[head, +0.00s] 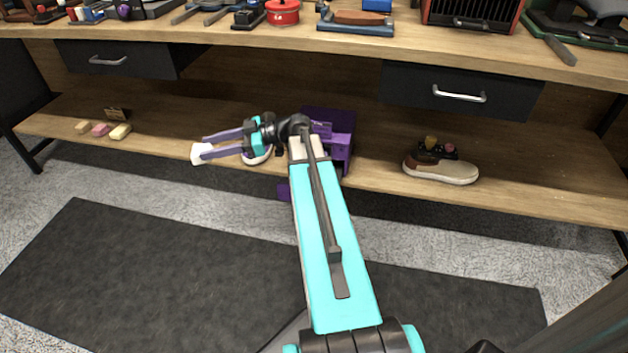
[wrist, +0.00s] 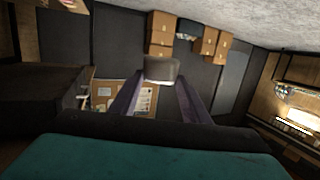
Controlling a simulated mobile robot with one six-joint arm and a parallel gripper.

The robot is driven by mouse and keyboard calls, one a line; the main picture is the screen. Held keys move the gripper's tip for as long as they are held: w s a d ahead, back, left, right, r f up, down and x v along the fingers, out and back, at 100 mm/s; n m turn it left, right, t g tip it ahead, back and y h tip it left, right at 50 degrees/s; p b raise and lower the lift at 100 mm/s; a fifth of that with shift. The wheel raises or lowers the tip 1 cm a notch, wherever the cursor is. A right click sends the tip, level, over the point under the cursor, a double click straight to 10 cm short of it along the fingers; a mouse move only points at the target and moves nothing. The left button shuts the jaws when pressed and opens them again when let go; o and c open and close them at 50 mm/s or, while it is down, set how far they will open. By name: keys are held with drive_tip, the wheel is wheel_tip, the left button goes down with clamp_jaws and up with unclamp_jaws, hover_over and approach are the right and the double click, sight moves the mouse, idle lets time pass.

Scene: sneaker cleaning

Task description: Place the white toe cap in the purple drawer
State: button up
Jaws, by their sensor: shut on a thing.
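My gripper (head: 206,148) is shut on the white toe cap (head: 199,154), left of my arm and in front of the lower shelf. In the wrist view the toe cap (wrist: 161,69) sits between the tips of the two purple fingers and looks greyish. The purple drawer unit (head: 340,122) stands on the lower shelf, right of the gripper and partly behind my arm. A purple part (head: 284,191) shows low beside my arm. It may be the drawer pulled out, but my arm hides most of it, so I cannot tell.
Another shoe (head: 258,157) is partly hidden behind my gripper. Several small blocks (head: 101,129) lie at the left. Tools crowd the workbench (head: 200,35) above. The floor mat (head: 150,260) is clear.

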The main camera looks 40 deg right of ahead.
drive_tip(key=s+d+f+m+t+h, duration=0.1)
drive_tip(key=s+d, duration=0.3)
drive_tip(key=d, duration=0.6)
drive_tip(key=s+d+f+m+t+h, duration=0.2)
drive_tip(key=s+d, duration=0.2)
drive_tip(key=d, duration=0.6)
drive_tip(key=s+d+f+m+t+h, duration=0.1)
drive_tip(key=s+d, duration=0.4)
drive_tip(key=d, duration=0.5)
drive_tip(key=shift+d+f+h, duration=0.2)
drive_tip(key=shift+h, duration=0.1)
wheel_tip(320, 180, down, 14)
drive_tip(key=b, duration=0.4)
drive_tip(key=shift+r, duration=0.2)
drive_tip(key=shift+f+b, duration=1)
drive_tip(key=shift+f, duration=1.25)
drive_tip(key=shift+f, duration=0.1)
